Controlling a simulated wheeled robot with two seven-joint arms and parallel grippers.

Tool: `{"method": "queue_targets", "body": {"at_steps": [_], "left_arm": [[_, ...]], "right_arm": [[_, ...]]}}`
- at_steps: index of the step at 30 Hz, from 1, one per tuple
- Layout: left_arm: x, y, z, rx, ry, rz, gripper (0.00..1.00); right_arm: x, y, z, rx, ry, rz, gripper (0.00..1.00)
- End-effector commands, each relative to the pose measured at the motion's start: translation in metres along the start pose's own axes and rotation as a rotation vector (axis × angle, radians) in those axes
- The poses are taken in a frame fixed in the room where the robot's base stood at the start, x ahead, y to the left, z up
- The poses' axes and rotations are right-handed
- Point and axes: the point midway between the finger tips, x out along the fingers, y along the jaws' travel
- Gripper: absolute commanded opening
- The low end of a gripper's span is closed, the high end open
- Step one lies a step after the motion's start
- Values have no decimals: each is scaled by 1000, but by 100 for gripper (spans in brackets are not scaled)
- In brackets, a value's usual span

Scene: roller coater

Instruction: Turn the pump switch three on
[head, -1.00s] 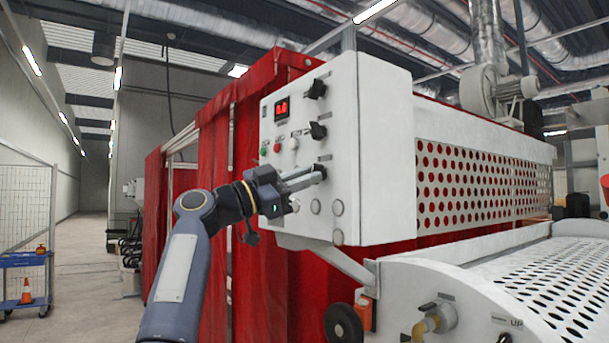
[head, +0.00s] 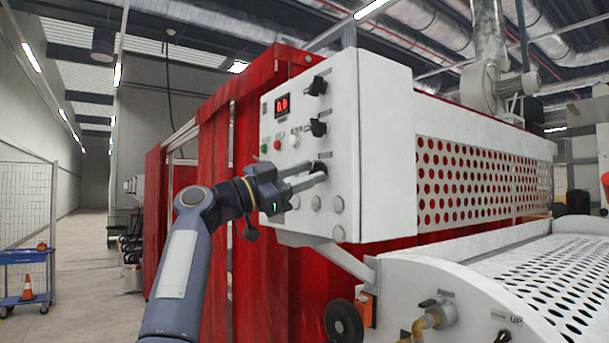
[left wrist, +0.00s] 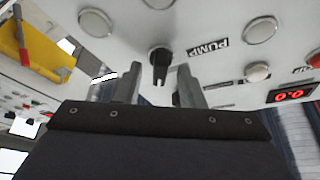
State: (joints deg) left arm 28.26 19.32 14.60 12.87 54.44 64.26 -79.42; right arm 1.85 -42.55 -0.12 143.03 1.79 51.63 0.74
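The white control panel (head: 350,150) carries several black rotary knobs in a column. The lowest black knob (head: 320,168) is by my left gripper (head: 312,174), whose two fingers reach toward the panel and stand apart. In the left wrist view, this black knob (left wrist: 160,62) lies between the fingertips of my left gripper (left wrist: 158,72), with a visible gap on each side. A label reading PUMP (left wrist: 208,49) is beside it. The gripper is open and holds nothing. My right gripper is out of view.
Round grey caps (head: 337,204) sit below the knob. A red curtain (head: 215,150) hangs behind, and a perforated white machine cover (head: 540,270) is at lower right.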

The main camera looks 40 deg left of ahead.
Motion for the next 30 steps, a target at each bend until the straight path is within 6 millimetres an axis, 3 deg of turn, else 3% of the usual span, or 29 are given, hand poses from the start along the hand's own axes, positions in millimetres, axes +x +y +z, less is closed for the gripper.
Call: {"method": "queue_targets", "body": {"at_steps": [5,12,18,30], "left_arm": [[-11,0,2,0,-1,-3,35],[-52,1,4,2,-3,-4,35],[-75,0,2,2,-1,-2,35],[-78,0,0,0,0,0,35]], "right_arm": [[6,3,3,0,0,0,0],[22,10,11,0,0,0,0],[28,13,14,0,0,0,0],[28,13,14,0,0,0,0]]}}
